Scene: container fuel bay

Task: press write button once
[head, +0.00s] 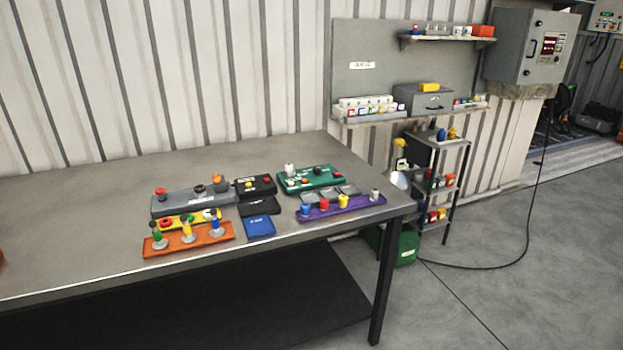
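Several button panels stand close together on the right part of the grey table (80,220). A grey panel (180,208) has a red button and dark knobs. A small black box (243,194) has a yellow button. A green panel (318,184) carries a white knob and red and orange parts. A blue pad (259,227) and a black pad (257,206) lie in front of the black box. The labels are too small to read, so I cannot tell which button is the write button. My gripper is not in view.
An orange strip (165,248), a yellow strip (178,223) and a purple strip (365,203) with coloured pegs flank the pads. The table's left part is mostly clear. A wall shelf, a small rack (438,185) and a grey cabinet (510,45) stand right, beyond the table.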

